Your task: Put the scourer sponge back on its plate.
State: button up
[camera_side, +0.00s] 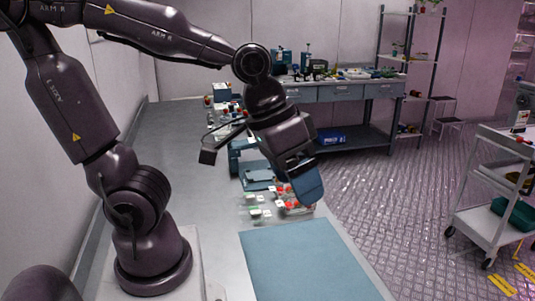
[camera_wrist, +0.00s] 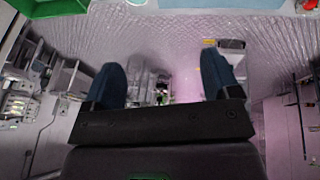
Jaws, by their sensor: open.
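My gripper (camera_side: 304,186) is above the grey bench in the side view, its blue fingers pointing down. In the wrist view my gripper (camera_wrist: 161,72) shows its two blue fingers wide apart with nothing between them. I cannot make out the scourer sponge or its plate in either view. A green object (camera_wrist: 50,6) is cut off at the top left of the wrist view, and I cannot tell what it is.
Small clear containers (camera_side: 257,215) with red and green bits stand on the bench below and beside my gripper. A blue mat (camera_side: 310,262) lies bare in front. A blue-grey machine (camera_side: 257,174) stands behind. A white cart (camera_side: 495,180) stands right, across open floor.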

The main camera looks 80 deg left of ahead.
jog(key=s+a+r+t+y, duration=0.1)
jog(key=s+a+r+y, duration=0.1)
jog(key=s+a+r, duration=0.1)
jog(key=shift+a+r+m+t, duration=0.15)
jog(key=shift+a+m+t, duration=0.15)
jog(key=shift+a, duration=0.3)
